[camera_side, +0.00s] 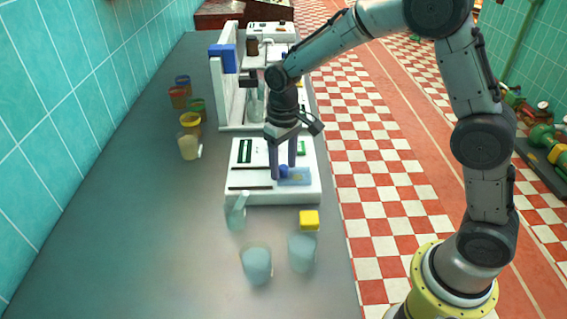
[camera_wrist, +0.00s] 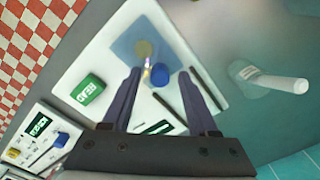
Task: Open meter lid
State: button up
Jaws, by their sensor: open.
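The white meter (camera_side: 240,180) lies flat on the grey counter in the side view; its white body (camera_wrist: 95,60) also shows in the wrist view. Its lid is a translucent blue square (camera_wrist: 128,44) lying over the top, and it looks closed. A small blue knob (camera_wrist: 160,77) is at the lid's edge; it also shows in the side view (camera_side: 284,171). My gripper (camera_side: 284,177) points down over the meter. In the wrist view my gripper (camera_wrist: 159,72) is open, with the blue knob between its fingertips. I cannot tell whether the fingers touch it.
A green READ button (camera_wrist: 88,89) sits on the meter. A clear flask (camera_side: 236,214), a yellow cube (camera_side: 309,220) and two cups (camera_side: 257,265) stand in front. Coloured-lid jars (camera_side: 190,122) stand left; a tall white apparatus (camera_side: 229,95) stands behind.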

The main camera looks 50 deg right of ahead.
jog(key=shift+f, duration=0.1)
grip_shut()
dwell(0.3)
dwell(1.1)
